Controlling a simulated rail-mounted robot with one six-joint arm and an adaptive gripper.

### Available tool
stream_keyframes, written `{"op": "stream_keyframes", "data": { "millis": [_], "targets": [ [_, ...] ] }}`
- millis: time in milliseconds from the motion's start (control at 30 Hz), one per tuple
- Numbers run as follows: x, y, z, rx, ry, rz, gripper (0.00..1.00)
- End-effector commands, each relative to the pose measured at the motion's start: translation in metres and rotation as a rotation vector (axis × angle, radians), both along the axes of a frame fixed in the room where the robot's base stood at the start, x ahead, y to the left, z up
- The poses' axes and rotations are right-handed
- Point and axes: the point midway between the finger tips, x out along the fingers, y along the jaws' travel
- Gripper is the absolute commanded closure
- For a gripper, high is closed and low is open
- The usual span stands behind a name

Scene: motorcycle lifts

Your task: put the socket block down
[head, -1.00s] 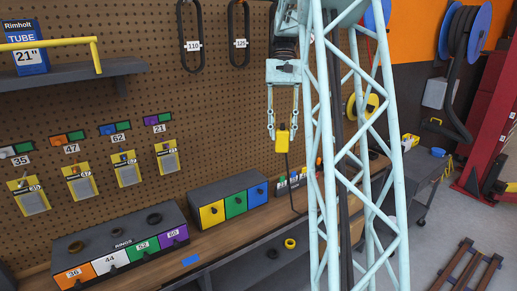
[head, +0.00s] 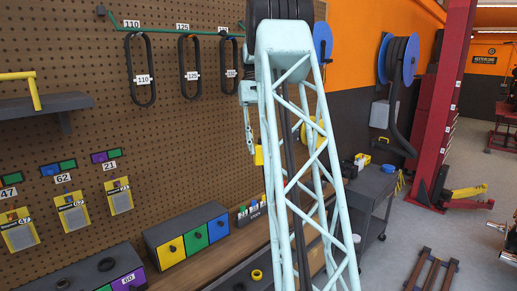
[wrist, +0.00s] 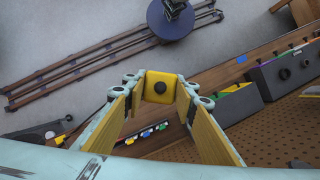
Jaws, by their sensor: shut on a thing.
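The socket block (head: 258,155) is small and yellow. In the head view only part of it shows, at the left edge of my pale blue lattice arm. In the wrist view its yellow face (wrist: 169,78) with a dark round hole sits between the fingertips. My gripper (wrist: 160,88) is shut on it, one finger on each side. In the head view my gripper (head: 251,143) hangs downward in front of the pegboard, with the block above bench height. The arm partly hides the gripper and block.
The wooden bench (head: 222,252) carries a box of yellow, green and blue drawers (head: 188,238) and a small rack of coloured items (head: 250,209). A grey cart (head: 372,188) stands to the right. Belts hang on the pegboard (head: 225,115). A red post (head: 447,95) stands farther right.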

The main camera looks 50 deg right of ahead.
Motion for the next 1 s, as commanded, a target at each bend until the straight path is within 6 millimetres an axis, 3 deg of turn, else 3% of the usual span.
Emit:
{"op": "stream_keyframes", "data": {
  "millis": [500,1000],
  "targets": [
    [0.000,0.000,-0.029,0.000,0.000,-0.001,0.89],
    [0.000,0.000,-0.031,0.000,0.000,-0.001,0.89]
  ]
}}
